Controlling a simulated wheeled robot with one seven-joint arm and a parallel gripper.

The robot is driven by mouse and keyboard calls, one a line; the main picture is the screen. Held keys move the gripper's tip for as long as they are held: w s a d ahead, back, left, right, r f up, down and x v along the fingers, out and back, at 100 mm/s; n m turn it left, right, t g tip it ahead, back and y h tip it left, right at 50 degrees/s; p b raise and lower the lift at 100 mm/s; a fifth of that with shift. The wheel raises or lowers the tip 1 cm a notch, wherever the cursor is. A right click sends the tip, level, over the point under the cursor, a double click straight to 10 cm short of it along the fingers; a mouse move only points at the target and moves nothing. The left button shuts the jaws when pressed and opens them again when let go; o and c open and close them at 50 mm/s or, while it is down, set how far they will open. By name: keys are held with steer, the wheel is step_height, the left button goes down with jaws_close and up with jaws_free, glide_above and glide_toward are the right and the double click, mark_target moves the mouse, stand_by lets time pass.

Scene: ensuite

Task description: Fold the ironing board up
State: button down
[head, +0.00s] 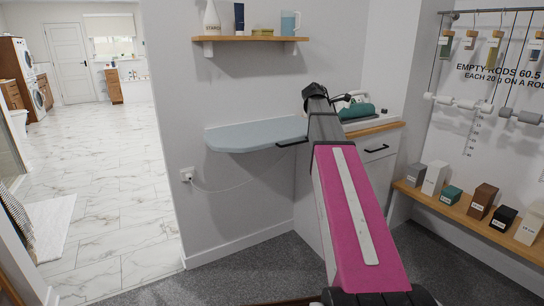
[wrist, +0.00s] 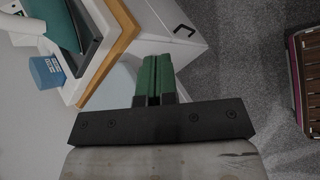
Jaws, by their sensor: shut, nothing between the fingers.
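The ironing board (head: 250,135) is a pale blue board with a rounded left end. In the head view it stands out level from the wall below a shelf, and my arm hides its right end. A small dark bar shows at its lower right edge; I cannot tell what it is. My gripper's green fingers (wrist: 154,76) are pressed together and empty in the wrist view, pointing toward a white cabinet and the carpet. In the head view the fingers are hidden by my pink arm.
A white cabinet (head: 378,150) with a wooden top carries a teal iron (head: 356,110). A wall shelf (head: 250,39) holds small items above the board. A cord runs to a wall socket (head: 187,174). A low bench (head: 470,215) with boxes stands right. Carpet below the board is clear.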

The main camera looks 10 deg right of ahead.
steer(key=s+a+f+m+y, duration=0.3)
steer(key=s+a+f, duration=0.35)
steer(key=f, duration=0.75)
steer(key=s+a+f+m+t+y, duration=0.1)
steer(key=s+a+f+m+y, duration=0.15)
steer(key=s+a+f, duration=0.75)
steer(key=a+f+m+y, duration=0.3)
steer(key=a+f, duration=0.2)
steer(key=f, duration=1.2)
steer(key=w+r+n+t, duration=0.5)
steer(key=w+n+t, duration=0.7)
steer(key=w+n, duration=0.15)
steer(key=s+a+r+n+t+y, duration=0.3)
steer(key=r+n+t+y, duration=0.7)
steer(key=n, duration=1.1)
steer(key=s+r+x, duration=0.1)
steer(key=s+x, duration=0.1)
steer(key=x, duration=1.1)
steer(key=shift+r+g+y, duration=0.35)
steer(key=shift+g, duration=0.05)
